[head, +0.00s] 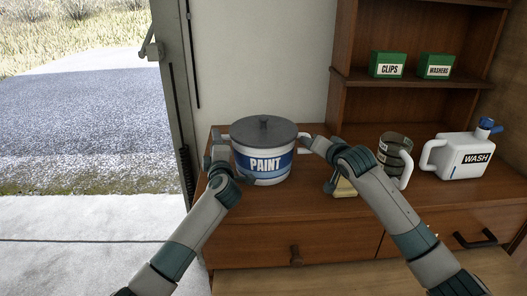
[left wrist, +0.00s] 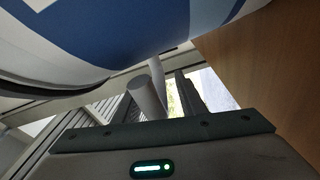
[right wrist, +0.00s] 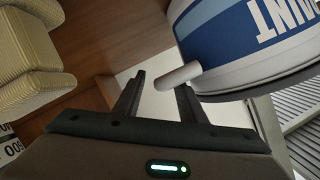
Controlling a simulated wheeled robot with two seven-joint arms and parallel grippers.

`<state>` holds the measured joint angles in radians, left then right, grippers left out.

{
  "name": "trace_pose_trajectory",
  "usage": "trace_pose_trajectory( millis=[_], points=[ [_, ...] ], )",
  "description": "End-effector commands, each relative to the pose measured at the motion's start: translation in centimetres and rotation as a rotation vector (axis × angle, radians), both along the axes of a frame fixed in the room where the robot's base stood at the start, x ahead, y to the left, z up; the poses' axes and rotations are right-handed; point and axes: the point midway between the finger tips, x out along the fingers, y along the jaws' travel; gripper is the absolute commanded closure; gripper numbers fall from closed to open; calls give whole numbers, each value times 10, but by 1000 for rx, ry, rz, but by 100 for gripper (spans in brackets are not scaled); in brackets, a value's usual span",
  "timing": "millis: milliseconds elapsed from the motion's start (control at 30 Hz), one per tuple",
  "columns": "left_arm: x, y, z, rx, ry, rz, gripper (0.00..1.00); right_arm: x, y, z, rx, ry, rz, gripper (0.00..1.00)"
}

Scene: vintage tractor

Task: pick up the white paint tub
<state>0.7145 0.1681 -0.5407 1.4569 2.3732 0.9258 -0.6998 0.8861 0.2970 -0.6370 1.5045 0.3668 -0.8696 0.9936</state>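The white paint tub (head: 262,164), with a blue PAINT label, grey lid and two side handles, stands upright on the wooden cabinet top. My left gripper (head: 219,143) is at its left handle. In the left wrist view the tub (left wrist: 130,30) fills the top, and its peg-like handle (left wrist: 148,95) reaches in front of my fingers, which look apart. My right gripper (head: 308,142) is at the right handle. In the right wrist view that handle (right wrist: 178,76) points in between my two parted fingers (right wrist: 160,97), closer to the right one. The tub (right wrist: 240,40) is beside them.
A brown mug-like jar (head: 395,155) and a white WASH jug (head: 465,156) stand to the right. A cream object (head: 345,188) sits by my right forearm. Green CLIPS (head: 388,65) and WASHERS (head: 436,66) boxes are on the shelf. A doorway opens at left.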

Motion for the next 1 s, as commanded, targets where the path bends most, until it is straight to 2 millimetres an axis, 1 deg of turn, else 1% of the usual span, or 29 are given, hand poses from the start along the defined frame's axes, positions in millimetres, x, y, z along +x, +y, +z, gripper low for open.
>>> trace_pose_trajectory(
  millis=[133, 433, 467, 500, 567, 600, 633, 1000],
  points=[
    [6, 2, 1, 0, -1, 0, 63, 6, 2, -3, -1, 1, 0, 63],
    [7, 2, 0, 0, 0, 0, 63, 7, 2, -3, -1, 1, 0, 63],
    [7, 2, 0, 0, 0, 0, 65, 7, 3, -3, -1, 1, 0, 65],
    [7, 3, 0, 0, 0, 0, 75, 7, 2, -3, -1, 1, 0, 75],
    [7, 3, 0, 0, 0, 0, 89, 7, 2, -3, -1, 1, 0, 89],
    [7, 3, 0, 0, 0, 0, 98, 7, 2, -3, -1, 1, 0, 99],
    [7, 3, 0, 0, 0, 0, 100, 7, 2, -4, -1, 2, -1, 100],
    [7, 3, -3, 2, 4, 2, 100, 6, 2, -6, -4, 4, 1, 100]
  ],
)
